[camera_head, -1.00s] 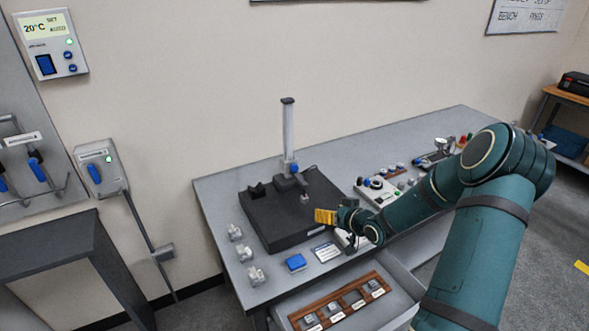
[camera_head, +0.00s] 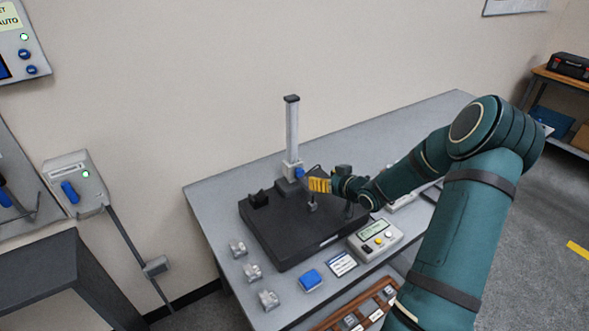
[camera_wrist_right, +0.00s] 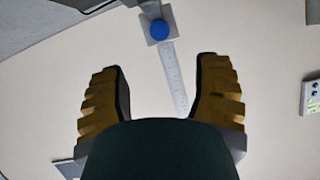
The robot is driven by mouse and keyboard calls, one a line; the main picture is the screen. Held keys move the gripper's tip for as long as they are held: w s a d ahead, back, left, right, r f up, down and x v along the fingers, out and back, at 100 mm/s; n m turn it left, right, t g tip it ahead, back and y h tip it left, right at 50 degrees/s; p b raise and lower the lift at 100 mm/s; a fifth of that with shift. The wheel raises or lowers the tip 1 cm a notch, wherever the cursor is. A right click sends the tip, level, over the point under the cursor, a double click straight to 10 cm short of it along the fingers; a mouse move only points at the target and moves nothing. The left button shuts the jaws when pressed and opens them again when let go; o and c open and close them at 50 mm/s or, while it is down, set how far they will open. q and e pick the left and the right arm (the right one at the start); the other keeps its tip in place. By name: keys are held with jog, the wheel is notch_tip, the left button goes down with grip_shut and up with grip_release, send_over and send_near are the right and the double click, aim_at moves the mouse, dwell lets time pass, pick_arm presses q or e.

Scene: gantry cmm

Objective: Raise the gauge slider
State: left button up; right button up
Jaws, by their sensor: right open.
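The gauge slider is a light grey block on the upright column (camera_head: 292,130) of a height gauge, low down near the black plate. Its blue knob (camera_head: 300,173) faces my right gripper (camera_head: 319,185), whose yellow ribbed fingers are just right of the slider. In the right wrist view the right gripper (camera_wrist_right: 160,98) is open and empty, its two fingers wide apart. The round blue knob (camera_wrist_right: 159,30) shows beyond the fingertips, between them, with the graduated column (camera_wrist_right: 173,75) behind. The knob is not touched. My left gripper does not show.
The gauge stands on a thick black plate (camera_head: 290,245) on the grey bench (camera_head: 215,190). A control box (camera_head: 376,240), a blue block (camera_head: 311,280) and several small metal blocks sit in front. An open drawer with a wooden rack (camera_head: 365,308) juts out below. The wall is behind.

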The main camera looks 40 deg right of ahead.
aim_at(301, 173)
jog(key=x, duration=1.2)
jog(key=shift+w+a+f, duration=0.1)
jog(key=shift+w+f, duration=0.1)
jog(key=shift+w, duration=0.05)
grip_shut()
